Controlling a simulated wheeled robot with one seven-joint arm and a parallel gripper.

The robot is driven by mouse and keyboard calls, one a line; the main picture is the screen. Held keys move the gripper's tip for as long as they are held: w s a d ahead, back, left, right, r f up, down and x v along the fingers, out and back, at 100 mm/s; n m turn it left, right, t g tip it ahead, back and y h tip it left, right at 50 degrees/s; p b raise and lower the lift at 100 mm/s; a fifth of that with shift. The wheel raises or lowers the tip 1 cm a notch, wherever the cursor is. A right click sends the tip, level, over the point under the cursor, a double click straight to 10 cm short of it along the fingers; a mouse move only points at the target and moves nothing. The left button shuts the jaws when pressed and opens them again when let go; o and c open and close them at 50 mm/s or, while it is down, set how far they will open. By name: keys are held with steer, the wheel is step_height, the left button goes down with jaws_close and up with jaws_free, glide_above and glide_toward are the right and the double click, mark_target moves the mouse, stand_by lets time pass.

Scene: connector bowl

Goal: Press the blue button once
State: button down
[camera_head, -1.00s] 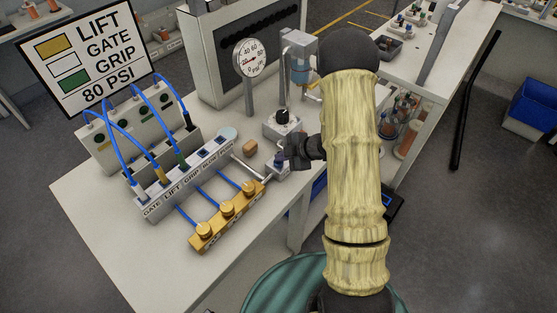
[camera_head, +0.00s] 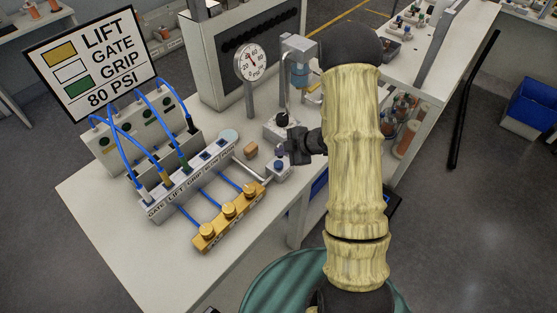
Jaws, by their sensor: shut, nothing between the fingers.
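A small grey box (camera_head: 281,175) with a dark blue button (camera_head: 279,164) on top sits at the right end of a silver pipe, near the table's right edge. My gripper (camera_head: 290,153) is just above and to the right of the button in the picture. It is shut and empty, and a small gap shows between its tips and the button. I cannot tell from this view how high above the button it is.
A white manifold (camera_head: 155,212) with blue hoses and a yellow valve block (camera_head: 228,217) stand left of the box. A pressure gauge (camera_head: 250,62) and a grey knob fixture (camera_head: 283,125) stand behind. A sign (camera_head: 92,62) stands at the back left.

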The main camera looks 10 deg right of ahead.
steer(key=shift+r+p, duration=0.7)
steer(key=shift+r, duration=0.4)
steer(key=shift+r, duration=0.1)
steer(key=s+d+r+m+h, duration=0.3)
steer(key=s+r+m+h, duration=0.3)
steer(key=r+m, duration=0.5)
steer(key=s+a+r+m+g, duration=0.1)
steer(key=s+a+r+m, duration=0.1)
steer(key=s, duration=0.5)
steer(key=s+a+r+m+g, duration=0.2)
steer(key=s+m, duration=0.3)
steer(key=s, duration=0.2)
steer(key=shift+m+g+h, duration=0.3)
steer(key=shift+h, duration=0.1)
steer(key=shift+s, duration=0.1)
stand_by(3.8)
